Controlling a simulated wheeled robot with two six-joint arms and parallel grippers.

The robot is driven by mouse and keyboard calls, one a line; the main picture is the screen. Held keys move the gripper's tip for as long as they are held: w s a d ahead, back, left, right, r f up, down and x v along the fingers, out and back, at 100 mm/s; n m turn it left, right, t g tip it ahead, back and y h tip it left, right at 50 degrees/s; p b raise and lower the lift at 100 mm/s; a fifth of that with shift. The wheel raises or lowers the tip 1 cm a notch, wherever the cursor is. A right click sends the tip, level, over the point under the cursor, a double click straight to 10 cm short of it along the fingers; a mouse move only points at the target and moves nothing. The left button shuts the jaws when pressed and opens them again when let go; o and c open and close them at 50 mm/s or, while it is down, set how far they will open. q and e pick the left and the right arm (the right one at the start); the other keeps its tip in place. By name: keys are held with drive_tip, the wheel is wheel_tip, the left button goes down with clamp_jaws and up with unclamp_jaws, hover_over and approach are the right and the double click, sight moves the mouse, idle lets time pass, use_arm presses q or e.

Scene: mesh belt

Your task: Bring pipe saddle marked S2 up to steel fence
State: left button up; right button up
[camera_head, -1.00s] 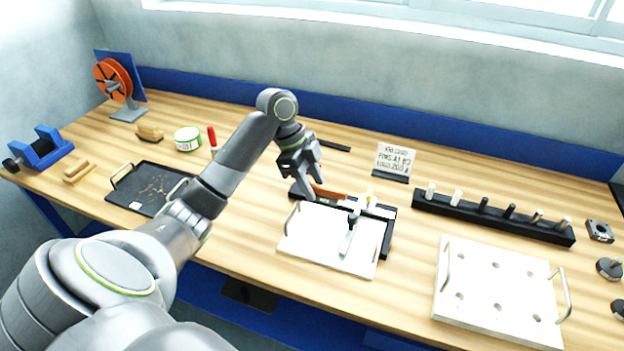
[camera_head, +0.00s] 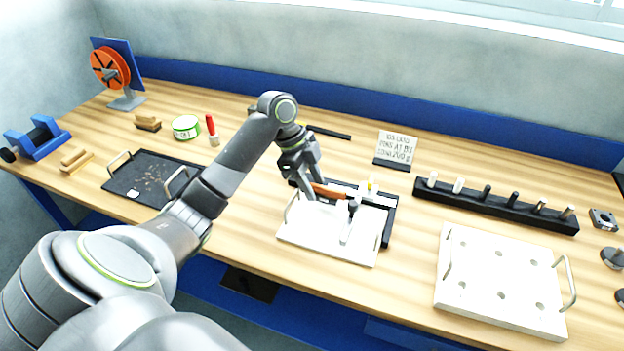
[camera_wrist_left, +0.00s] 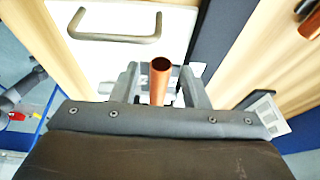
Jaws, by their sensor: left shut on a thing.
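My left gripper (camera_head: 312,194) is shut on a copper pipe (camera_head: 330,191) at the back left of a white board. In the left wrist view, the copper pipe (camera_wrist_left: 160,78) rises between the two fingers, its open end towards the camera. A pale steel bar (camera_head: 378,199), which looks like the fence, lies along the back of the board, to the right of the pipe. I cannot make out an S2 mark; the saddle may be hidden by the fingers. My right gripper is not in view.
The white board (camera_head: 315,247) has a handle at its left and a dark-ended lever (camera_head: 347,230) across it. A black tray (camera_head: 140,190) stands left, a black peg rail (camera_head: 500,207) and a holed white plate (camera_head: 495,290) right. Bare wood lies between board and plate.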

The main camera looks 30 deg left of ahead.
sight(315, 189)
use_arm(q)
drive_tip(key=shift+f+b, duration=0.7)
drive_tip(key=shift+f, duration=0.85)
drive_tip(key=shift+s+d+p, duration=0.15)
drive_tip(key=shift+d+p, duration=0.3)
drive_tip(key=shift+d, duration=0.5)
drive_tip(key=o, duration=1.3)
drive_tip(key=shift+r, duration=0.1)
drive_tip(key=b+v, duration=0.1)
drive_tip(key=v, duration=1)
drive_tip(key=shift+s+a+r, duration=0.1)
drive_tip(key=shift+a+r, duration=0.1)
drive_tip(key=shift+a, duration=0.05)
drive_tip(key=shift+p+v, duration=1.1)
drive_tip(key=shift+v, duration=1.75)
